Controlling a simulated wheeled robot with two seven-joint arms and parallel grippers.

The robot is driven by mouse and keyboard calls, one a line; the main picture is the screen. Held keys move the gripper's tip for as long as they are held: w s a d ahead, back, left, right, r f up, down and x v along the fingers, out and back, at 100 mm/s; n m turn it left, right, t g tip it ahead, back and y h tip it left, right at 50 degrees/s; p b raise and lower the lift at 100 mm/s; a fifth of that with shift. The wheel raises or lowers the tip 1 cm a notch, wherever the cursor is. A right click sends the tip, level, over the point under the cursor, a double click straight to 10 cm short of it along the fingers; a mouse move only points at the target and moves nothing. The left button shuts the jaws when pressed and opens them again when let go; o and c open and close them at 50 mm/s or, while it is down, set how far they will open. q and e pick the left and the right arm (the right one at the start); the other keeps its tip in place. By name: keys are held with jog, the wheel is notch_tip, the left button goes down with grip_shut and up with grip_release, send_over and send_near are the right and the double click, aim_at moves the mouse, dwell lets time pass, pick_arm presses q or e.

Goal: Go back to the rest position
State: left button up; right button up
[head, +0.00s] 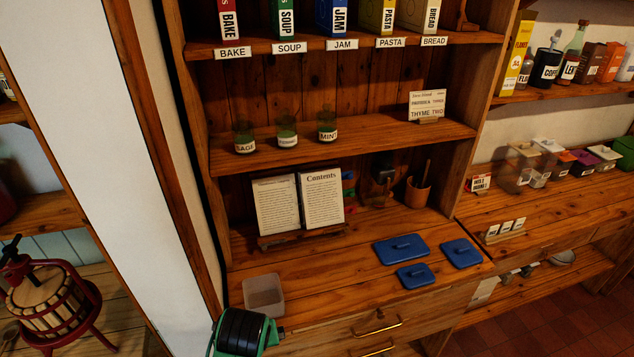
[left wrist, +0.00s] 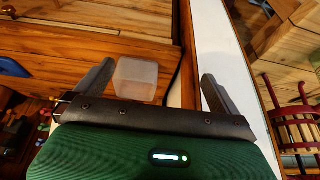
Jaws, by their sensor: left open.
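My left gripper (head: 240,333) shows at the bottom of the head view as a green and black hand, just in front of the counter's left end; its fingers are hard to make out there. In the left wrist view my left gripper (left wrist: 158,73) is open, with two dark fingers spread apart and nothing held. A clear plastic box (head: 263,294) stands on the counter's front left corner, close to the hand. The box (left wrist: 137,78) also shows beyond the gap between the fingers, nearer the left finger. My right gripper is in neither view.
The wooden counter (head: 330,283) holds several blue lids (head: 402,249) and an open book (head: 300,205) on a stand. Labelled jars (head: 287,134) stand on the shelf above. A white wall edge (head: 120,150) rises left of the shelving. A red-framed press (head: 50,300) stands at far left.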

pick_arm(q)
jog(key=s+a+f+m+g+b, duration=0.15)
jog(key=s+f, duration=0.25)
jog(key=f, duration=1.5)
jog(key=s+d+f+m+b, duration=0.1)
jog(key=s+f+m+b, duration=0.25)
jog(key=f, duration=1.55)
jog(key=s+a+f+b, duration=0.1)
jog(key=s+a+f, duration=0.3)
jog(key=s+f, duration=0.3)
jog(key=s+a+f+g+b, duration=0.1)
jog(key=s+a+f, duration=0.3)
jog(key=s+f, duration=0.4)
jog(key=s+a+f+h+b, duration=0.1)
jog(key=s+a+f, duration=0.2)
jog(key=s+f, duration=0.4)
jog(key=s, duration=0.8)
jog(key=shift+s+a+f+m+g+b, duration=0.2)
jog(key=shift+a+f+m+g+b, duration=0.1)
jog(key=shift+a+f+g, duration=0.1)
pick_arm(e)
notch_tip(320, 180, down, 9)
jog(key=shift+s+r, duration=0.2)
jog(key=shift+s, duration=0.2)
